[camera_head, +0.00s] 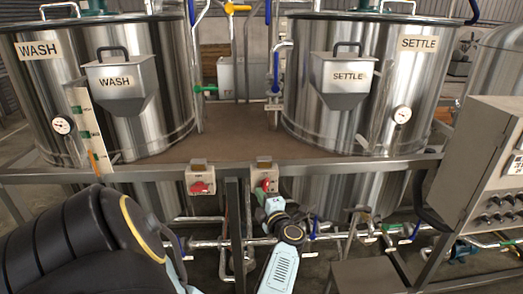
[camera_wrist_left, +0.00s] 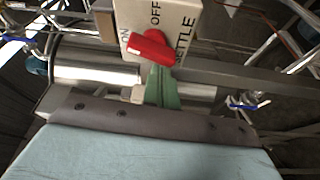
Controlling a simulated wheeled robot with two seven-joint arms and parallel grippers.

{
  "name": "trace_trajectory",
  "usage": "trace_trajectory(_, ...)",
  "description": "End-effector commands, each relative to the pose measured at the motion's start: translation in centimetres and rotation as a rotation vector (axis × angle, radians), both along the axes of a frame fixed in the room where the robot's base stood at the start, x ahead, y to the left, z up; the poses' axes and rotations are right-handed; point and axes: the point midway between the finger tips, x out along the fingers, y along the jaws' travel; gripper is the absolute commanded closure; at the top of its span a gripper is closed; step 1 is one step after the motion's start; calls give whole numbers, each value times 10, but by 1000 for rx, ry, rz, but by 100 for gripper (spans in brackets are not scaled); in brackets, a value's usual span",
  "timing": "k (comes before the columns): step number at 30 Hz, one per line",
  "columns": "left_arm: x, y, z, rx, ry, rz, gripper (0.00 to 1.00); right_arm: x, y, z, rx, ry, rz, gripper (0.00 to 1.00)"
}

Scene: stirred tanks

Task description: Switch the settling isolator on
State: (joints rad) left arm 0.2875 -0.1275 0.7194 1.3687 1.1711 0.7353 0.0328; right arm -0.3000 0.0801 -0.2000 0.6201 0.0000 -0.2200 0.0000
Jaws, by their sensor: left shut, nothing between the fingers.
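The settling isolator is a pale box (camera_head: 264,167) with a red handle (camera_head: 267,184) on the frame rail below the SETTLE tank. The left wrist view shows its face (camera_wrist_left: 184,22) marked ON, OFF and SETTLE, with the red handle (camera_wrist_left: 152,47) lying slantwise and a white mark at its left end, on the ON side. My left gripper (camera_head: 270,198) is just below the isolator and shut, with nothing held. Its green fingertips (camera_wrist_left: 162,75) are close against the handle's lower edge; I cannot tell whether they touch. My right gripper is not in view.
The wash isolator (camera_head: 199,178) with its red handle is to the left on the same rail (camera_head: 335,168). Pipes with blue-handled valves (camera_head: 314,228) run below. A grey control cabinet (camera_head: 480,165) stands at the right. The WASH tank (camera_head: 170,90) and SETTLE tank (camera_head: 295,105) stand behind.

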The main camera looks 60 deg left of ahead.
Motion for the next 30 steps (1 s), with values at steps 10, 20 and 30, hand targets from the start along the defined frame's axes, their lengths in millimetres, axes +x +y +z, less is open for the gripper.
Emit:
trace_trajectory(10, 0, 0, 0, -9, -16, -1, 100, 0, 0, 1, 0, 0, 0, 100)
trace_trajectory(20, -1, 1, 0, -8, -14, 1, 100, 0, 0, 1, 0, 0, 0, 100)
trace_trajectory(30, -8, 7, 7, -6, -11, -5, 100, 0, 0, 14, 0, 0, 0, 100)
